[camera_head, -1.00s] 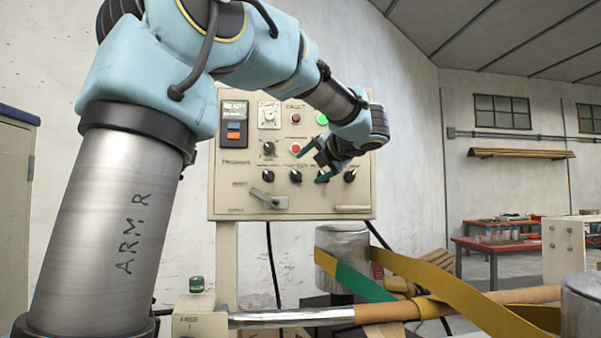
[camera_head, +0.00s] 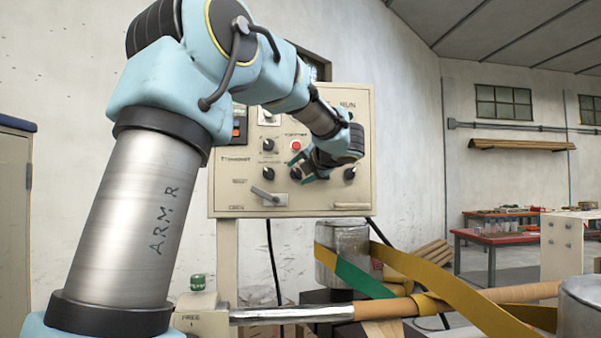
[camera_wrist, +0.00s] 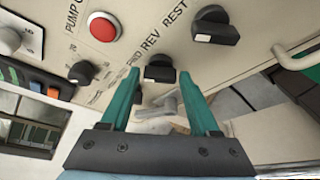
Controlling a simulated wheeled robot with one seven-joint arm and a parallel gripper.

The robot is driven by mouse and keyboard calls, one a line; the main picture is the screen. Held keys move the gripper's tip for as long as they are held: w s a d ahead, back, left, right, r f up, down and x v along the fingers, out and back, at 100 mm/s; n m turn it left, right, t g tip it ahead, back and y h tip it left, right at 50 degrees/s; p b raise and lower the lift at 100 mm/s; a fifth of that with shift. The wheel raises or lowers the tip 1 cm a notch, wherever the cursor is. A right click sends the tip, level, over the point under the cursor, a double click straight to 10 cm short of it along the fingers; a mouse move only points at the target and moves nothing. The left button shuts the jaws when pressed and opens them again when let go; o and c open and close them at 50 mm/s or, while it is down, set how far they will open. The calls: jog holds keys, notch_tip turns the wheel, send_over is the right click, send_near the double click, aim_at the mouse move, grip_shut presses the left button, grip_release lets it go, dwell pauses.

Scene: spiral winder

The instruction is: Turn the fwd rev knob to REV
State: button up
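The fwd rev knob (camera_wrist: 160,68) is black with a white mark at one end, under the printed FWD and REV labels in the wrist view. In the head view the knob (camera_head: 295,174) is partly covered by my gripper (camera_head: 299,168). My gripper's teal fingers (camera_wrist: 158,76) are open, with the tips on either side of the knob in the wrist view. A gap shows between each finger and the knob; I cannot tell how deep the tips reach. I cannot tell which label the knob points to.
On the panel (camera_head: 230,195), a similar black knob (camera_wrist: 215,26) and a red button (camera_wrist: 103,26) are close by. Another knob (camera_wrist: 80,72) lies to the left. A grey lever (camera_head: 268,197) sits below the knob row. A strap-wrapped drum (camera_head: 342,243) stands below the panel.

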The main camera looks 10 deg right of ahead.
grip_shut()
jog(key=shift+f, duration=0.1)
dwell(0.4)
jog(key=m, duration=0.1)
jog(key=m+t+y+b, duration=0.1)
jog(key=shift+d+f+m, duration=0.15)
jog(key=shift+f+m, duration=0.05)
jog(key=shift+m, duration=0.2)
jog(key=m+t+b, duration=0.1)
jog(key=m+b, duration=0.1)
jog(key=m, duration=0.1)
jog(key=shift+f+y, duration=0.2)
jog(key=shift+y, duration=0.2)
jog(key=m+t+b, duration=0.1)
jog(key=m+b, duration=0.1)
jog(key=m, duration=0.1)
jog(key=shift+f+m+t, duration=0.15)
jog(key=shift+m+t, duration=0.15)
jog(key=shift+m+t+b, duration=0.6)
jog(key=shift+m+b, duration=0.3)
jog(key=shift+m, duration=1.1)
